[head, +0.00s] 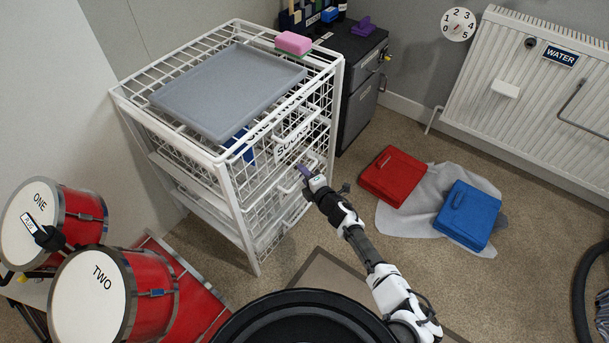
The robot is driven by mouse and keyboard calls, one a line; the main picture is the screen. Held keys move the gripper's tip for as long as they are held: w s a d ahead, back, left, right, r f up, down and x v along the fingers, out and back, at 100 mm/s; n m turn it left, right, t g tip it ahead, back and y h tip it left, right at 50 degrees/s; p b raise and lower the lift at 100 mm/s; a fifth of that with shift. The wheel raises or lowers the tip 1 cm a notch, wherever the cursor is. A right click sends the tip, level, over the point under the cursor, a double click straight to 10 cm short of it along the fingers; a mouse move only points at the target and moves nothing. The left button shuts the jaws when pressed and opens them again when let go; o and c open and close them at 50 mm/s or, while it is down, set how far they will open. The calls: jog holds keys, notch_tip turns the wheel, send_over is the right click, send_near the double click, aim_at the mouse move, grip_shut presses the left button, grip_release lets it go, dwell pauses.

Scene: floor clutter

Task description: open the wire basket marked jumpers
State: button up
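A white wire basket unit (228,180) stands left of centre, with stacked wire baskets. The top basket's front carries a label reading SOCKS (293,146). I can read no jumpers label; a lower basket (284,200) has its front partly hidden by my gripper. My gripper (308,178) is at the front of the unit, just below the SOCKS label, close to a white wire handle (312,164). A small purple patch shows at its tip, and I cannot tell what it is. Whether the fingers are open, or touch the handle, is too small to tell.
A grey board (228,92) and a pink block (293,42) lie on top of the unit. Red drums (150,298) stand at left. A red case (394,176) and blue case (467,215) lie on a grey cloth at right. Carpet between is clear.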

jog(key=shift+c, duration=0.2)
grip_shut()
jog(key=shift+d, duration=0.1)
jog(key=s+d, duration=0.7)
jog(key=d, duration=0.2)
jog(key=s+d+b, duration=0.1)
jog(key=s+d, duration=0.6)
jog(key=d, duration=0.3)
jog(key=shift+s+d+b, duration=0.15)
jog(key=shift+d+b, duration=0.15)
jog(key=shift+o, duration=0.2)
grip_release()
